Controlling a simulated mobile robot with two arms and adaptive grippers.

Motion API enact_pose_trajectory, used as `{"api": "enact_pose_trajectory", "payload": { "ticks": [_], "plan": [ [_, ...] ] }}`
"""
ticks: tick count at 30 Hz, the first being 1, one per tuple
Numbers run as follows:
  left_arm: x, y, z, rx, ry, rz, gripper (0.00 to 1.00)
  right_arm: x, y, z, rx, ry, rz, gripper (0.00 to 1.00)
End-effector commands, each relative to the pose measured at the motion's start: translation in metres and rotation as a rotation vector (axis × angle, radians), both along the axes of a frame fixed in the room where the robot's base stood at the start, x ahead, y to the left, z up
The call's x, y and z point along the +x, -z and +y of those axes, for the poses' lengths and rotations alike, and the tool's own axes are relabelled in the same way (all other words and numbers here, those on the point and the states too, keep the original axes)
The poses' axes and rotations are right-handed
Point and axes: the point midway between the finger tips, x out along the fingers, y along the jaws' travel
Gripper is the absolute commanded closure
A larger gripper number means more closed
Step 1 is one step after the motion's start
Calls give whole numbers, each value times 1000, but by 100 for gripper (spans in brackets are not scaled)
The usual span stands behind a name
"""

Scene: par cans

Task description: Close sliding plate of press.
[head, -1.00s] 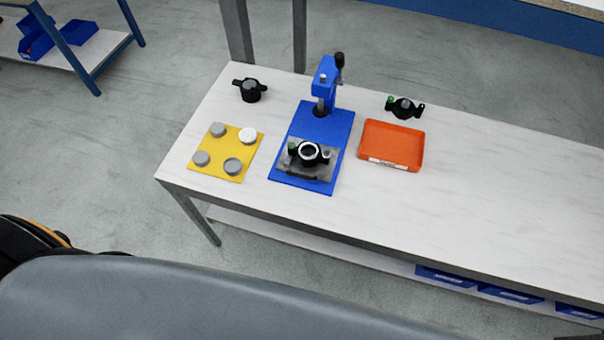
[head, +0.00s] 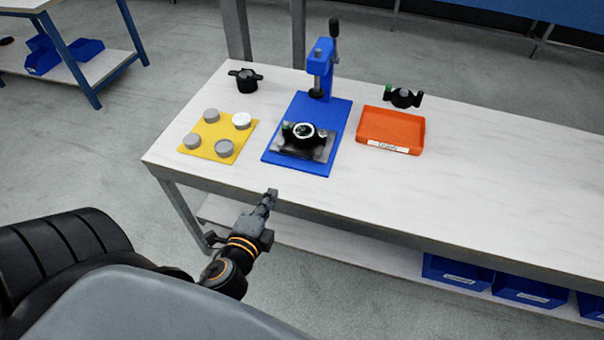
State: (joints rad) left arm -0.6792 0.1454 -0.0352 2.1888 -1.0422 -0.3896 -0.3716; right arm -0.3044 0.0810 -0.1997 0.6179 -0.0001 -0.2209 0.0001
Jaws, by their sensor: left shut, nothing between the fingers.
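The blue press (head: 323,65) stands on its blue base plate (head: 335,118) on the white table, with its dark lever upright. The grey sliding plate (head: 318,153) sits at the front of the base, pulled out from under the press head. A black round part with a light ring (head: 303,133) and a small green spot rests on the sliding plate. My left gripper (head: 270,195) is shut and empty, in front of the table's front edge, below and apart from the sliding plate. My right gripper is not in view.
A yellow board (head: 217,137) with several grey and white discs lies left of the press. An orange tray (head: 391,128) is at the right. Black parts stand behind the board (head: 245,80) and tray (head: 403,97). The table's right side (head: 510,170) is clear.

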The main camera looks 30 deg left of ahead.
Motion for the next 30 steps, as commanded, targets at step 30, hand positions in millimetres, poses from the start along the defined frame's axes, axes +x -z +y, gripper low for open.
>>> {"api": "enact_pose_trajectory", "payload": {
  "ticks": [30],
  "plan": [
    [131,19,34,16,1,-15,100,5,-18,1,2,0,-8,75]
  ]
}}
